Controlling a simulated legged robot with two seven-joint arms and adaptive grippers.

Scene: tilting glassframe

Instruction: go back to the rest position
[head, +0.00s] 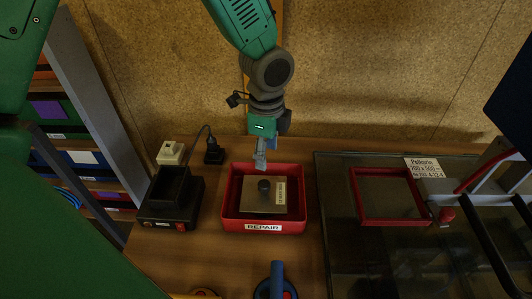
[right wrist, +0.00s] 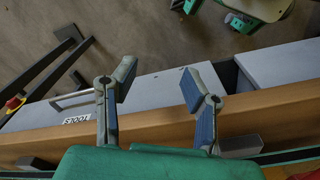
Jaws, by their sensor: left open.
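My left gripper (head: 262,155) hangs from the green arm that comes down from the top of the head view. Its fingers point down just over the back rim of a red bin (head: 232,222) labelled REPAIR. The fingers are seen edge-on, and nothing shows held in them. In the bin lies a flat plate (head: 256,203) with a dark round knob (head: 264,186) and a small label. My right gripper (right wrist: 157,84) shows in the right wrist view with its two blue-padded fingers spread apart and nothing between them. It is over a wooden table edge (right wrist: 255,118).
A black device (head: 171,198) stands left of the bin. A glass panel (head: 340,240) with a red frame (head: 359,207) lies to the right. Shelving stands at the left. Below my right gripper are grey drawers (right wrist: 155,92) labelled TOOLS and open floor.

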